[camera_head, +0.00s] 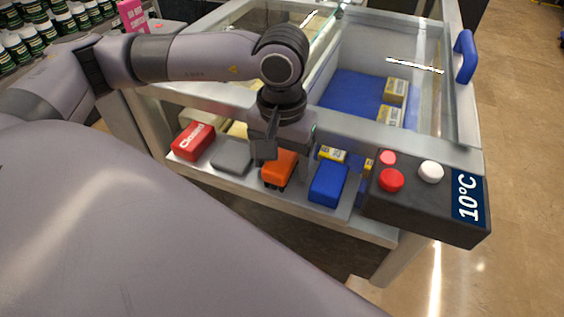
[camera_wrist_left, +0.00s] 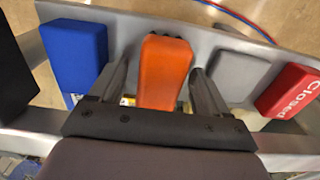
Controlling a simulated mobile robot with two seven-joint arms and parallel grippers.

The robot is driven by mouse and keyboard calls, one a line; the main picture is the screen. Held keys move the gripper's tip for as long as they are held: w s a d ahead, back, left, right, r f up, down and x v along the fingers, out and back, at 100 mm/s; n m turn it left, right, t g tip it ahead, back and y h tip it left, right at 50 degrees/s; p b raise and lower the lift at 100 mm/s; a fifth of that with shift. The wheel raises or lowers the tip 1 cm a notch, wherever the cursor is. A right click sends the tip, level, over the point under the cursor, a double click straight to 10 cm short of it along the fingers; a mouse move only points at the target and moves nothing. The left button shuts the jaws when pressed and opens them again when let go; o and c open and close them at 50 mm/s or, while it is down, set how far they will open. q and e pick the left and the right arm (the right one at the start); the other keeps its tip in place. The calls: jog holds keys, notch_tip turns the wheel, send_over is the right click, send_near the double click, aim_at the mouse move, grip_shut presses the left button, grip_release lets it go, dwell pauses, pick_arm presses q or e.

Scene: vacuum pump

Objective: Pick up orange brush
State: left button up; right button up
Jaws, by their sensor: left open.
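The orange brush (camera_head: 280,166) lies on the light ledge at the front of the freezer, between a grey block and a blue block. In the left wrist view the orange brush (camera_wrist_left: 164,72) shows upright in the frame, between the two fingers. My left gripper (camera_head: 268,150) is open at the brush, with one finger on each side of it; I see a small gap beside each finger in the left wrist view (camera_wrist_left: 160,75). Dark bristles show at the brush's lower end in the head view. The left gripper hides part of the brush's far end. My right gripper is not in view.
On the ledge (camera_head: 210,176) lie a red "Closed" block (camera_head: 194,141), a grey block (camera_head: 232,157) and a blue block (camera_head: 328,184). A dark control box (camera_head: 425,205) with red and white buttons stands at the right. The glass-topped freezer rises behind the ledge.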

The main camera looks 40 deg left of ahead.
pick_arm(q)
jog(key=c, duration=1)
jog(key=shift+c, duration=0.3)
jog(key=shift+r, duration=0.1)
jog(key=shift+r+p, duration=0.25)
jog(key=shift+p, duration=0.35)
notch_tip(320, 180, up, 15)
notch_tip(320, 180, up, 5)
send_over(283, 156)
jog(key=shift+s, duration=0.1)
